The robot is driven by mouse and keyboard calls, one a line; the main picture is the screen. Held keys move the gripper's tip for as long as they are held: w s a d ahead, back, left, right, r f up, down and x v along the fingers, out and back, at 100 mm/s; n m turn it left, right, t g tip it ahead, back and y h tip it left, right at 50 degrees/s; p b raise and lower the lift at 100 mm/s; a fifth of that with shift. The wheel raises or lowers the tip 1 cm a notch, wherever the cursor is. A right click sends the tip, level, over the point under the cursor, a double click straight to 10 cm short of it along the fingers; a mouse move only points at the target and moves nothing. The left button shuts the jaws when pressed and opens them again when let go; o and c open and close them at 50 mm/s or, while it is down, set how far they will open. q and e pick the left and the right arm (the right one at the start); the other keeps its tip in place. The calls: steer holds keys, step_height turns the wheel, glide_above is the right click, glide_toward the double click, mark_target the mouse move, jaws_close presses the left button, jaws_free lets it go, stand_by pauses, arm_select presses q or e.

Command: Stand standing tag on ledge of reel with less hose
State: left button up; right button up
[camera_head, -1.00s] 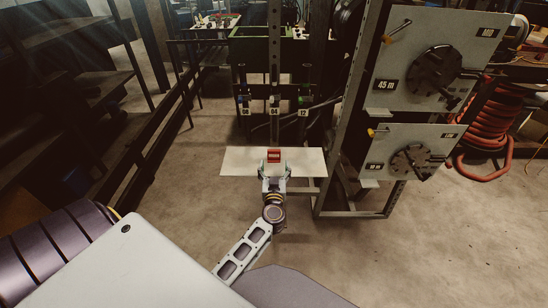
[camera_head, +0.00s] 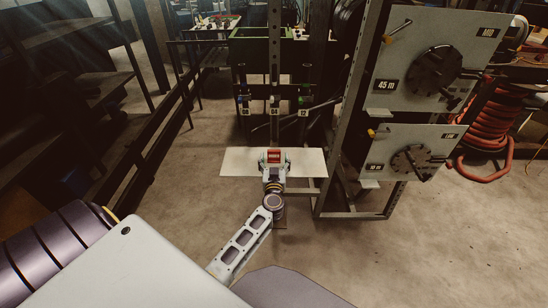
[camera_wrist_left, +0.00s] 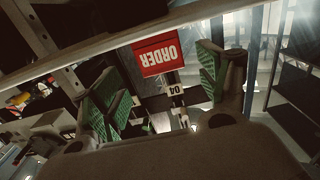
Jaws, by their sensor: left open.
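The red tag with the word ORDER (camera_head: 274,156) stands on the white shelf (camera_head: 235,163) in the head view. It also shows in the left wrist view (camera_wrist_left: 156,54), upside down there. My left gripper (camera_head: 273,161) is open, with its fingers on either side of the tag. In the left wrist view its green-padded fingers (camera_wrist_left: 160,72) are apart, with gaps beside the tag. The upper reel panel (camera_head: 396,66) reads 45 m. The lower reel panel (camera_head: 385,146) has a label too small to read surely. A small ledge (camera_head: 369,184) sits below the lower panel.
A metal rack frame (camera_head: 349,120) carries the reel panels right of the shelf. A red hose coil (camera_head: 487,125) hangs at the right. Numbered hose fittings (camera_head: 274,101) stand behind the shelf. Dark shelving lines the left. Floor in front is open.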

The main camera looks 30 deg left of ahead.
mark_target(274, 152)
arm_select(q)
steer(key=shift+w+a, duration=0.45)
steer(key=shift+w, duration=0.1)
steer(key=b+x, duration=0.1)
steer(key=x, duration=0.1)
steer(key=shift+w+a, duration=0.2)
steer(key=shift+w+a+r, duration=0.1)
steer(key=shift+w+a, duration=0.15)
steer(key=shift+w, duration=0.15)
arm_select(e)
steer(key=shift+w+a+r, duration=0.1)
steer(key=shift+w+a, duration=0.25)
steer(key=shift+w, duration=0.2)
steer(key=shift+w+a, duration=0.35)
steer(key=shift+w, duration=0.2)
arm_select(q)
steer(key=c, duration=1)
steer(key=shift+c, duration=0.2)
arm_select(e)
steer(key=shift+w, duration=0.25)
arm_select(q)
steer(key=shift+r, duration=0.2)
arm_select(e)
steer(key=shift+r, duration=0.1)
